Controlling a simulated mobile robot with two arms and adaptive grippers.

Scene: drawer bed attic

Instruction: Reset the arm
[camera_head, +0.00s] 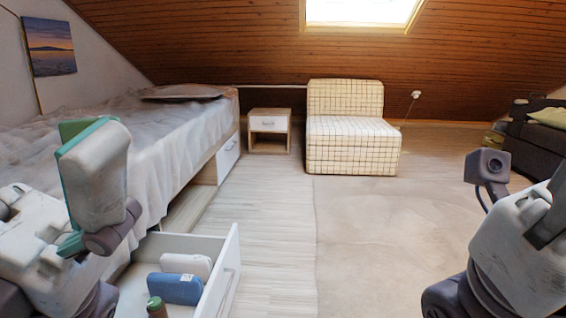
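My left arm (45,235) comes in at the lower left, over the side of the bed. A pale block with a teal edge (95,175) stands at its end, and I cannot tell whether it is held or part of the arm. My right arm (520,245) is raised at the lower right, over the floor, with a grey wrist part (487,166) at its upper left. No fingertips of either gripper show clearly, so I cannot tell how they stand.
An open white drawer (232,265) under the bed (150,130) holds a white case (187,265), a blue case (175,289) and a brown-green bottle (156,307). A nightstand (269,124) and a checked chair (350,140) stand behind. A dark sofa (535,140) is at right. The middle floor is clear.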

